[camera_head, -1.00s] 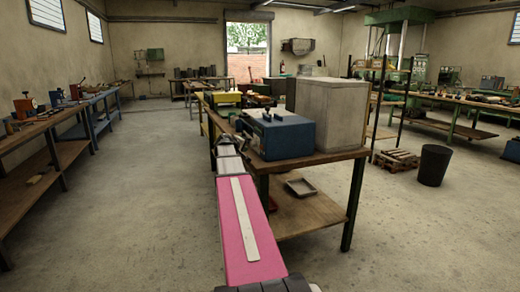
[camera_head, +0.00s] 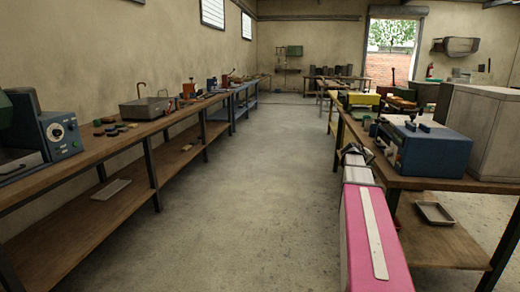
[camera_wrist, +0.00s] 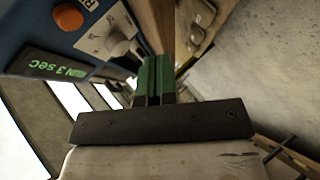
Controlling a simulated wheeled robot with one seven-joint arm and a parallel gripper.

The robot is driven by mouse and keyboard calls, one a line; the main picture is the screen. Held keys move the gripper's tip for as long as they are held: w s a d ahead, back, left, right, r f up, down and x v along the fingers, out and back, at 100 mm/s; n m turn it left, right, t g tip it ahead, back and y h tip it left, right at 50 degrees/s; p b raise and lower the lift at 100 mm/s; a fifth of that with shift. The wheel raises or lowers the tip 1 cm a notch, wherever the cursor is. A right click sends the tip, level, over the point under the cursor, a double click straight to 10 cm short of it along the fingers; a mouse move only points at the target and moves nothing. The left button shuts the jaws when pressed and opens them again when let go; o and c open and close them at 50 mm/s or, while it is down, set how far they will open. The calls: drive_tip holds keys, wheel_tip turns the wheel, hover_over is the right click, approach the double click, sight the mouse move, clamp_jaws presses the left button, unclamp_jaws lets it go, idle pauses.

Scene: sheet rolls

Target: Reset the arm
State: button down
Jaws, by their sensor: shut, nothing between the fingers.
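My gripper (camera_wrist: 153,82) shows in the wrist view as two green-faced fingers, closed together and empty, beyond a dark mounting bar. In the head view, my pink arm reaches forward from the lower right, along the left side of the right-hand workbench (camera_head: 460,185). Its dark end (camera_head: 355,153) is small there, and the fingers cannot be made out. A blue machine (camera_head: 425,150) stands on that bench just right of my arm's end. In the wrist view, a blue panel with an orange button (camera_wrist: 68,17) and a green-lit display (camera_wrist: 57,66) is close by on the left.
A long left workbench (camera_head: 140,135) carries a blue device with a dial (camera_head: 62,135) and a grey sink-like box (camera_head: 147,108). A grey cabinet (camera_head: 490,130) stands behind the blue machine. The concrete aisle (camera_head: 275,170) between the benches is clear.

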drive_tip(key=s+a+f+g+y, duration=0.1)
drive_tip(key=s+a+f+y, duration=0.2)
drive_tip(key=s+a+f, duration=0.5)
drive_tip(key=s+a+f+m+g+y, duration=0.1)
drive_tip(key=s+a+f+y, duration=0.3)
drive_tip(key=a, duration=1.4)
drive_tip(key=s+a+f+g+y, duration=0.3)
drive_tip(key=s+a+f, duration=0.9)
drive_tip(key=f, duration=0.3)
drive_tip(key=shift+s+a+y, duration=0.3)
drive_tip(key=shift+a, duration=0.15)
drive_tip(key=shift+d+f, duration=0.1)
